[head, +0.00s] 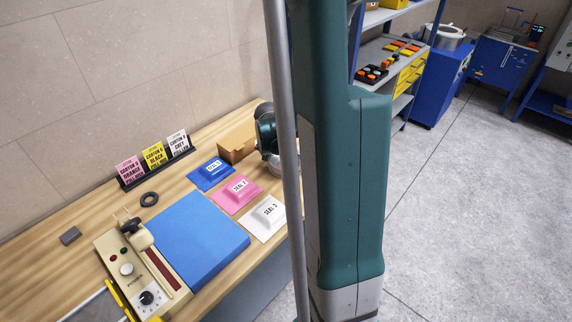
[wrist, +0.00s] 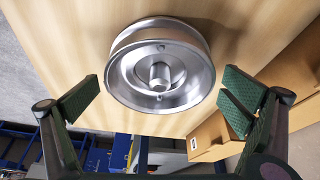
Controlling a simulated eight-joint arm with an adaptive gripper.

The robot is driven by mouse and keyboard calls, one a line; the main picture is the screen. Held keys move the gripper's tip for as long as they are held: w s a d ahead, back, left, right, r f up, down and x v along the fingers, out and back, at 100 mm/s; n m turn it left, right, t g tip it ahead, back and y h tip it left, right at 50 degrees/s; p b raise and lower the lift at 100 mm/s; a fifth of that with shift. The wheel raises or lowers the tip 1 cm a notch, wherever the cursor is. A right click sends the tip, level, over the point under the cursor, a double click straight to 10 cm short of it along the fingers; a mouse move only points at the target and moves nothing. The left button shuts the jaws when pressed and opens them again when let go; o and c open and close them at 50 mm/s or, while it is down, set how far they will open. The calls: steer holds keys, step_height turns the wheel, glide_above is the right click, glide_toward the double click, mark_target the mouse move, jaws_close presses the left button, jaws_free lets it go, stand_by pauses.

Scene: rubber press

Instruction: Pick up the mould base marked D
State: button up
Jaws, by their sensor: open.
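A round silver metal piece with a raised rim and a short central stud (wrist: 160,38) stands on the wooden table in the wrist view. It looks like a mould base, but no letter D is readable on it. My gripper (wrist: 162,97) is open and empty. One finger is at the left and one at the right, with the metal piece ahead between them and apart from both. In the head view my arm hides most of that end of the table.
A cardboard box (wrist: 207,137) is close to my right finger in the wrist view. On the table (head: 62,257) are a blue mat (head: 200,243), blue, pink and white seal packs, a card rack, a black ring (head: 150,199) and a beige control unit (head: 126,268).

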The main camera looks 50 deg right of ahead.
mark_target(286, 157)
steer(key=shift+d+f, duration=0.25)
steer(key=shift+f, duration=0.35)
steer(key=shift+c, duration=0.2)
steer(key=c, duration=1.6)
steer(key=shift+c, duration=0.2)
steer(key=shift+r, duration=0.2)
steer(key=shift+r+p, duration=0.5)
steer(key=shift+r, duration=4.3)
